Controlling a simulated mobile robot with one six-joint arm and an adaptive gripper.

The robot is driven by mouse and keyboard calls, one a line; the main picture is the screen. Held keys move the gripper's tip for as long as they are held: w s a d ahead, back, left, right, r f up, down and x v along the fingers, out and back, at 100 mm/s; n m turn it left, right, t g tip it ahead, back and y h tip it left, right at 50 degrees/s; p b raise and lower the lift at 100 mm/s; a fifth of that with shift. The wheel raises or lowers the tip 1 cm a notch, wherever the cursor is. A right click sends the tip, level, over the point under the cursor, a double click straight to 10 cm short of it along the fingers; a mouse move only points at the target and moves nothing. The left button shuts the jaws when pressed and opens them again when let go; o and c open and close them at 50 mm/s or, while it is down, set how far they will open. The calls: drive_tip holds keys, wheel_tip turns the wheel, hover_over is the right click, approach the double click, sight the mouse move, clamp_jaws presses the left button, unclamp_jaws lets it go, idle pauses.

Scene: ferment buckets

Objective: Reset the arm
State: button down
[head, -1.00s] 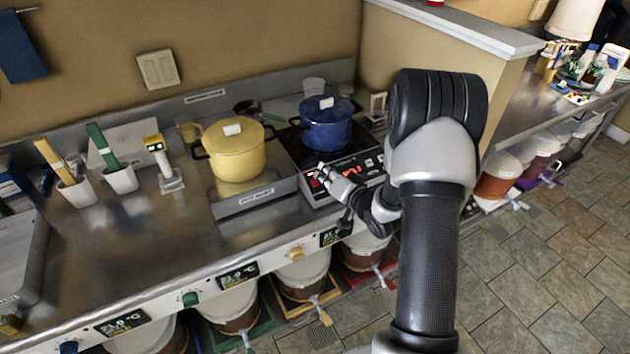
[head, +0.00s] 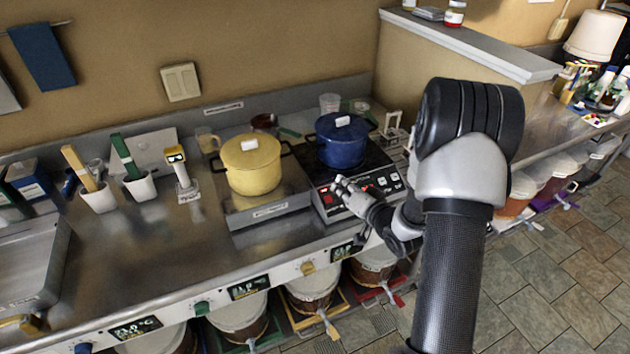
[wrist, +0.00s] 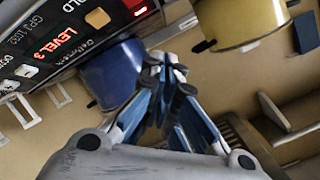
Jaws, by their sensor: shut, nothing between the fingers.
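My gripper (head: 341,186) is shut and empty. In the head view it hangs in front of the induction cooker's control panel (head: 378,183), close to its buttons; I cannot tell whether it touches them. My arm reaches in from the lower right and bends back towards the counter.
A yellow pot (head: 252,166) stands left of the cooker. A small device with a yellow top (head: 177,160) and two white cups (head: 99,199) (head: 140,187) with handled tools stand further left. A metal tray (head: 40,260) is at far left. Lidded buckets (head: 312,287) sit under the counter. Bare steel counter lies at the middle left.

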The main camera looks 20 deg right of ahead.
drive_tip(key=shift+r, duration=0.1)
drive_tip(key=s+a+r+n+g+h, duration=0.2)
drive_tip(key=s+a+r+g, duration=0.15)
drive_tip(key=r, duration=0.35)
drive_tip(key=s+a+r+n+g+h, duration=0.1)
drive_tip(key=s+a+r+g+h, duration=0.1)
drive_tip(key=s+r, duration=0.35)
drive_tip(key=s+a+r+n+g, duration=0.1)
drive_tip(key=s+a, duration=0.3)
drive_tip(key=s, duration=0.3)
drive_tip(key=s+a+r+n+g+y, duration=0.1)
drive_tip(key=s+a, duration=0.3)
drive_tip(key=s, duration=0.4)
drive_tip(key=s+a+r+n+g+y, duration=0.1)
drive_tip(key=s+a+r+n+g, duration=0.1)
drive_tip(key=s, duration=0.6)
drive_tip(key=shift+s+a+r+g, duration=0.15)
drive_tip(key=shift+a+g, duration=0.3)
drive_tip(key=shift+a, duration=0.6)
